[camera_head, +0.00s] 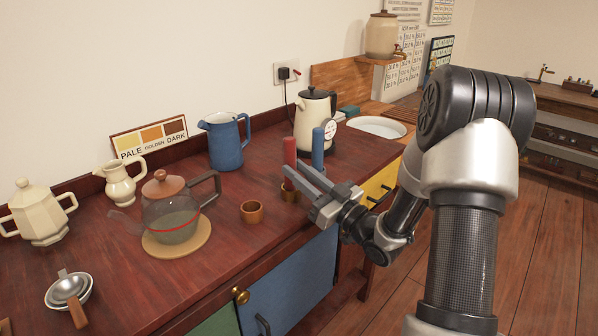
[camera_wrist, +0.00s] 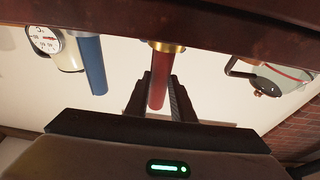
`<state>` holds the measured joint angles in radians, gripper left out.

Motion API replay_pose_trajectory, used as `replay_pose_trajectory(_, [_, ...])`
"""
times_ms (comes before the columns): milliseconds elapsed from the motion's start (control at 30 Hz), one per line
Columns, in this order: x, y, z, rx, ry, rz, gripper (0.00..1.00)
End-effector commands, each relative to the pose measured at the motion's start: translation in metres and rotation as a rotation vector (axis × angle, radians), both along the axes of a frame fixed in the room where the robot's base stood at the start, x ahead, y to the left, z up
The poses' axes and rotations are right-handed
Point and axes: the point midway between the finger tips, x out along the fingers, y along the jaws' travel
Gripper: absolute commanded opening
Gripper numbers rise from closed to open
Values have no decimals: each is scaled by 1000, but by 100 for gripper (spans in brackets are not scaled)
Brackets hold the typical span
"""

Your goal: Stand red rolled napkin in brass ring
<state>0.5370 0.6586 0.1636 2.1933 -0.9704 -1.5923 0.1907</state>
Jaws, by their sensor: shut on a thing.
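The red rolled napkin (camera_head: 289,153) stands upright near the counter's front edge. My gripper (camera_head: 293,178) is shut on it from the front right, with a finger on each side. In the wrist view, which is upside down, the red napkin (camera_wrist: 159,82) lies between the fingers (camera_wrist: 160,98). Its lower end meets the brass ring (camera_wrist: 167,47) and lines up with it; how deep it sits inside cannot be told. In the head view the fingers partly cover the ring (camera_head: 289,195).
A blue roll (camera_head: 318,148) stands close to the right of the red one; it also shows in the wrist view (camera_wrist: 91,66). A small copper-brown cup (camera_head: 252,212) and a glass teapot (camera_head: 172,212) are left. A cream pot (camera_head: 315,118) and blue jug (camera_head: 225,142) stand behind.

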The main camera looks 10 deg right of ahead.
Motion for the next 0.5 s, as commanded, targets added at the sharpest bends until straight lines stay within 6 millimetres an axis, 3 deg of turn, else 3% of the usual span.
replay_pose_trajectory(33, [0, 0, 0, 0, 0, 0, 24])
replay_pose_trajectory(167, [0, 0, 0, 0, 0, 0, 44])
replay_pose_trajectory(500, [-2, -2, -1, 0, 0, -1, 44])
